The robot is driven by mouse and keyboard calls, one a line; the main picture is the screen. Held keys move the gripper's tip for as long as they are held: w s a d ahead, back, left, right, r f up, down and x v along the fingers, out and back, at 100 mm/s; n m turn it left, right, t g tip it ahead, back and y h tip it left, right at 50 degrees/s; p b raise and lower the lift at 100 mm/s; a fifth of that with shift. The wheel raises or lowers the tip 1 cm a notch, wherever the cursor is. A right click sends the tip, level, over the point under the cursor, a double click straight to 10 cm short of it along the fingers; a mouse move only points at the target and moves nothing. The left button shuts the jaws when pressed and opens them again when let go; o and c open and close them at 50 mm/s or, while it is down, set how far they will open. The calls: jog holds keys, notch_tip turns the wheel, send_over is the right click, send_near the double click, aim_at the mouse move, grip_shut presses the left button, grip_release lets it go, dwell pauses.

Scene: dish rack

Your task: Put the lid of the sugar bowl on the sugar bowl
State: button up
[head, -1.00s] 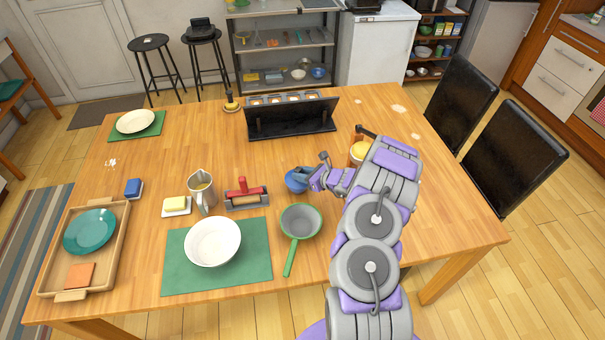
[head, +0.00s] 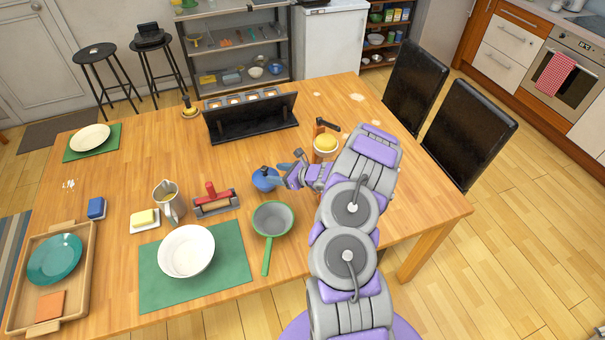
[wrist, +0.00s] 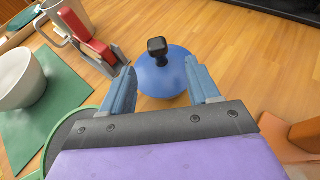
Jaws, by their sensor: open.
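A blue rounded piece with a black knob on top (wrist: 163,80) stands on the table ahead of my gripper in the wrist view. It also shows in the head view (head: 262,182), partly hidden by my fingers. I cannot tell whether it is the sugar bowl's lid alone or a lid sitting on a bowl. My gripper (wrist: 157,72) is open and empty, its two blue fingers on either side of the near part of the blue piece. It also shows in the head view (head: 277,178) beside it. Contact cannot be told.
A green pan (head: 272,218) stands close in front. A red-handled tool (head: 213,201) is to the left, a yellow-topped pot (head: 325,146) to the right behind. A black rack (head: 253,120) stands at the back. A white bowl (head: 187,251) sits on a green mat (head: 160,288).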

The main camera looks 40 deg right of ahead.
jog(key=p+v, duration=0.2)
jog(key=v, duration=1)
jog(key=shift+s+d+r, duration=0.2)
jog(key=shift+s+d, duration=0.05)
jog(key=shift+s, duration=0.05)
